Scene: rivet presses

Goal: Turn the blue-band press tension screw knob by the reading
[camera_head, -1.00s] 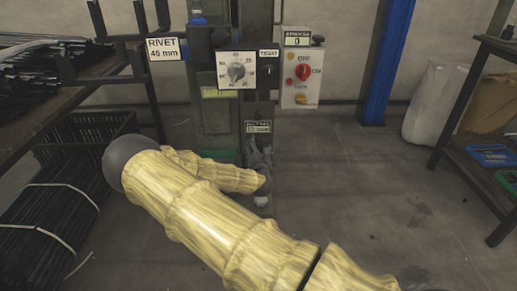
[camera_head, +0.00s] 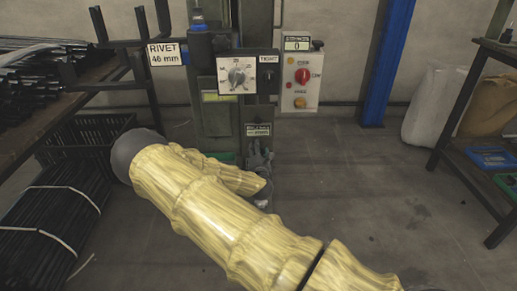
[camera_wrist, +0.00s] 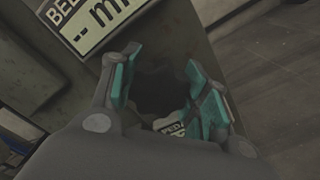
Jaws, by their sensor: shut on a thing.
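The press (camera_head: 212,118) is a dark green column with blue parts at its upper left. A dial (camera_head: 238,76) with a grey pointer knob is on its front, with a "TIGHT" label beside it. My gripper (camera_head: 260,163) is low at the column's front, just below a small reading plate (camera_head: 258,130) whose figures I cannot read. In the wrist view my gripper (camera_wrist: 158,78) has teal-padded fingers on either side of a dark round thing (camera_wrist: 162,92), probably the knob. It is shut on it, but shadow hides the contact. A reading plate ending in "mm" (camera_wrist: 95,22) shows above.
A "RIVET 46 mm" sign (camera_head: 166,54) hangs left of the dial. A control box (camera_head: 301,82) with a red knob and a counter showing 0 is at right. A rod rack and black crate (camera_head: 85,140) stand left, a blue post (camera_head: 388,60) right.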

